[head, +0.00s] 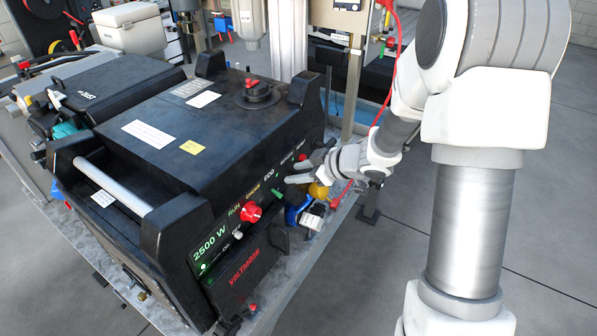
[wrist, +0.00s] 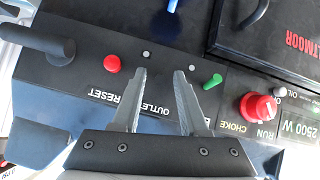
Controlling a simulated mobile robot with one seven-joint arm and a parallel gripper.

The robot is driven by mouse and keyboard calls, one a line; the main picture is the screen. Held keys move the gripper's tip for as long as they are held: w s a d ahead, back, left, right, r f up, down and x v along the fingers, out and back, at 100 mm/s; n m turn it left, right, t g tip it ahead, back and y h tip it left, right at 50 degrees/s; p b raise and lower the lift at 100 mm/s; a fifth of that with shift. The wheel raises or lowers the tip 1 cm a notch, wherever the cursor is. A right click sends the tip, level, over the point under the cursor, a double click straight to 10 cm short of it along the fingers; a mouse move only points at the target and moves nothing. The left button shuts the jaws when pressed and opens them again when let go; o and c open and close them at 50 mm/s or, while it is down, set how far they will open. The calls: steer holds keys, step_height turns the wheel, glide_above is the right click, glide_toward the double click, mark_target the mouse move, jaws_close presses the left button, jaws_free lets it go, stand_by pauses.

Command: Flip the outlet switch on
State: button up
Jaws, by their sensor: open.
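A black generator (head: 160,120) stands on a metal cart. Its front panel carries a red RUN/CHOKE knob (head: 250,213), which also shows in the wrist view (wrist: 257,107). A green lever (wrist: 212,82) sits on the panel, also seen in the head view (head: 280,194). The OUTLET label (wrist: 156,112) shows partly between my fingers in the wrist view. I cannot make out the outlet switch itself; a finger may hide it. A red RESET button (wrist: 112,64) lies left of my fingers. My gripper (wrist: 161,72) is open and empty, close to the panel; it is at the generator's right side in the head view (head: 306,168).
A blue plug-like part (wrist: 171,6) juts out beyond the panel. A yellow round part (head: 319,190) hangs under my gripper, near a red cable (head: 386,90). A black handle (wrist: 45,42) projects at the left of the wrist view. Open floor lies right of the cart.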

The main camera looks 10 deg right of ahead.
steer(key=p+v, duration=0.2)
steer(key=v, duration=1.5)
steer(key=shift+d, duration=0.15)
steer(key=shift+r, duration=0.15)
steer(key=w+d+r+m+t+h+b, duration=0.2)
steer(key=d+r+m+t+h, duration=0.3)
steer(key=d+r+m+h, duration=0.35)
steer(key=s+a+f+m+g+b, duration=0.1)
steer(key=s+a, duration=0.4)
steer(key=s, duration=0.5)
steer(key=s+a+f+m+g+b, duration=0.1)
steer(key=s+a+g, duration=0.4)
steer(key=s, duration=0.5)
step_height(320, 180, down, 2)
steer(key=shift+s+a+f+m+g+y, duration=0.15)
steer(key=shift+s+a+m+g+y, duration=0.15)
steer(key=shift+m, duration=0.55)
